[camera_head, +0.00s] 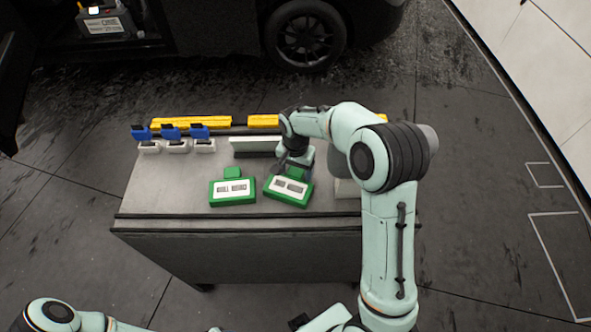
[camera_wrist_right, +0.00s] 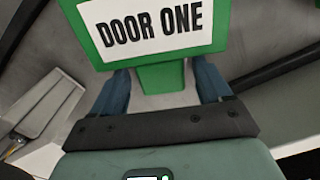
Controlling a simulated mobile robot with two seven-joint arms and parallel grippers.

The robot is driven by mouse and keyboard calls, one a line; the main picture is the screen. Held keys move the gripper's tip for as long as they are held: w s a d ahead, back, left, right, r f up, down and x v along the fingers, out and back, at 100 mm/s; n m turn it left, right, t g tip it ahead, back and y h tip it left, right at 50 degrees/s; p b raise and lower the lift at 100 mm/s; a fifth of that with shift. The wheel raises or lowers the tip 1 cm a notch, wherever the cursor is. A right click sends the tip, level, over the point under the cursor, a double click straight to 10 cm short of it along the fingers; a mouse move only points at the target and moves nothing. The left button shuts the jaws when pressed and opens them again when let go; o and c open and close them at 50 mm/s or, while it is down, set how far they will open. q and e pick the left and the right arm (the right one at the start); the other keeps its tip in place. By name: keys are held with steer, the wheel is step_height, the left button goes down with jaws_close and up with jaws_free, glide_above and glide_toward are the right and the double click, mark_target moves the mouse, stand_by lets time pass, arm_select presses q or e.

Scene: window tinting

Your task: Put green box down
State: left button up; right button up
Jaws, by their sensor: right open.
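A green box (camera_head: 288,202) with a white label lies flat near the front edge of the grey table, slightly turned. In the right wrist view, the label of the green box (camera_wrist_right: 150,27) reads "DOOR ONE". My right gripper (camera_head: 295,168) is at the box's far side, over its small green tab. In the right wrist view, the two blue fingers of the gripper (camera_wrist_right: 163,88) stand open on either side of the tab, with gaps showing. A second green box (camera_head: 233,200) with a label lies just to the left. My left gripper is not visible.
The table (camera_head: 160,190) also holds several blue-and-black tools (camera_head: 170,132), white items (camera_head: 177,146) and yellow pieces (camera_head: 197,122) at the back left. A white piece (camera_head: 255,146) lies behind the boxes. The table's front left is clear. A dark vehicle stands beyond.

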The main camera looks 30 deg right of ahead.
mark_target(295, 172)
step_height(295, 172, up, 12)
steer(key=p, duration=0.1)
stand_by(0.7)
